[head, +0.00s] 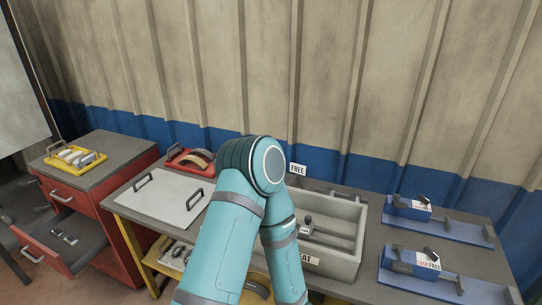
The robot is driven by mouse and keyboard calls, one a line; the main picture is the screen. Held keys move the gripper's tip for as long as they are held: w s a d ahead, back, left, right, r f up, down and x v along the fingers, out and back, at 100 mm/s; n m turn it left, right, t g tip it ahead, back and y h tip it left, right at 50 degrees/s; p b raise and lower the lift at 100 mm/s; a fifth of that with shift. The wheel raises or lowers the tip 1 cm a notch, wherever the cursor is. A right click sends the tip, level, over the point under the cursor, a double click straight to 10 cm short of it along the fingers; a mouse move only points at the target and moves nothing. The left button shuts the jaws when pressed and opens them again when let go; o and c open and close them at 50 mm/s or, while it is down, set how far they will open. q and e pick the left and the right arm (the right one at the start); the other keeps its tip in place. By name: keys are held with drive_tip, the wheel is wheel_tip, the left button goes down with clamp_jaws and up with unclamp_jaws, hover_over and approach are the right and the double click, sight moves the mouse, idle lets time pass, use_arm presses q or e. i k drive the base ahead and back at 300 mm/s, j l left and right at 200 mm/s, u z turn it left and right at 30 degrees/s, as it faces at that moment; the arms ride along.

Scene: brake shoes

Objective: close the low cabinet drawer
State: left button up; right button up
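A red cabinet (115,204) with a grey top stands at the left. Its low drawer (88,236) is pulled out toward the front left and shows its grey inside. The drawer's handle (34,258) is on its red front. A few small metal parts (65,237) lie in the drawer. The drawer above it (66,194) looks shut. One of my arms, teal with grey bands, rises from the bottom middle and bends at the top. Neither of my grippers is in view.
A yellow tray (75,158) with brake shoes sits on the cabinet. The bench beside it holds a white handled board (165,198), a red tray (179,169), a grey basin (347,260) and two blue fixtures (448,229) (450,287). A yellow-edged lower shelf (146,256) is below.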

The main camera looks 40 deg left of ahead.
sight(69, 260)
drive_tip(key=u, duration=3)
drive_tip(key=i+z, duration=0.25)
drive_tip(key=z, duration=0.2)
drive_tip(key=i+j+z, duration=0.2)
drive_tip(key=z, duration=0.2)
drive_tip(key=i+j+z, duration=0.3)
drive_tip(key=i+j, duration=0.85)
drive_tip(key=j, duration=0.15)
drive_tip(key=i+j, duration=0.4)
drive_tip(key=j, duration=0.15)
drive_tip(key=i+z, duration=0.05)
